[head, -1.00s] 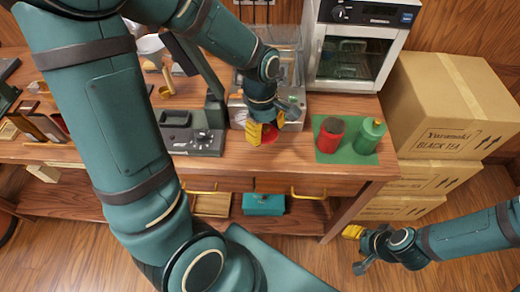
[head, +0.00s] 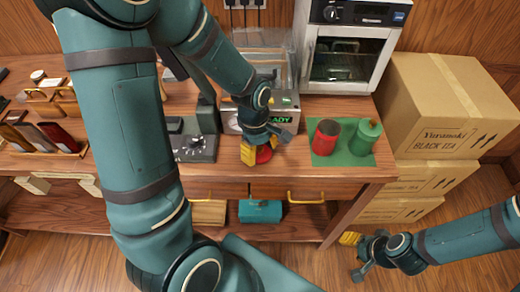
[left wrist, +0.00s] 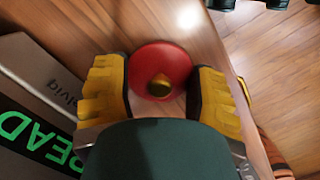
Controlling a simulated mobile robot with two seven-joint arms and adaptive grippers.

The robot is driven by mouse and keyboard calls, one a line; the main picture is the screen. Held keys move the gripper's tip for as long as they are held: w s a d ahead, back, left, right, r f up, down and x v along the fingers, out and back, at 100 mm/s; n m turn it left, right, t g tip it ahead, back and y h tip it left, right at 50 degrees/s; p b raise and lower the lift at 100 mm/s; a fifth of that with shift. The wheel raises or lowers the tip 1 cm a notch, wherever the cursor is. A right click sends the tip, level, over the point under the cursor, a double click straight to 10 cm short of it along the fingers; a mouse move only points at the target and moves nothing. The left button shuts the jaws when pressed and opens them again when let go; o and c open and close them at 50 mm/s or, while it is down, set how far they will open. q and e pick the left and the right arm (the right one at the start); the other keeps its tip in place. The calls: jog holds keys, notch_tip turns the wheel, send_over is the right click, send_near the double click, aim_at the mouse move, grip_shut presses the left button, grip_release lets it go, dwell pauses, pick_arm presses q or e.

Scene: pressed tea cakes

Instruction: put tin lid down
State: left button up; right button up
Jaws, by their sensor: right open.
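The tin lid (head: 264,154) is a round red disc. It is at the front edge of the wooden table. In the left wrist view the lid (left wrist: 172,62) shows its small dark yellow knob. My left gripper (head: 260,150) is over it, pointing down. Its yellow fingers (left wrist: 160,92) are wide apart on either side of the lid; whether they touch its rim I cannot tell. A red tin (head: 326,137) with a dark top stands on a green mat (head: 342,154), right of my left gripper. My right gripper (head: 352,252) is open and empty, low at the right.
A green tin (head: 365,137) with a knobbed lid stands beside the red tin. A box with a green display (head: 283,115) is just behind my left gripper, with a scale-like device (head: 194,146) to its left. An oven (head: 352,50) and cartons (head: 450,105) are behind and right.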

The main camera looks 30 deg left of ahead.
dwell(0.3)
pick_arm(q)
jog(key=shift+r, duration=0.2)
jog(key=r+p, duration=0.1)
jog(key=r, duration=0.3)
jog(key=a+r+p, duration=0.1)
jog(key=r, duration=0.3)
jog(key=r+p, duration=0.1)
jog(key=r, duration=0.3)
jog(key=shift+w+a, duration=0.15)
jog(key=shift+a, duration=0.15)
jog(key=shift+f, duration=0.1)
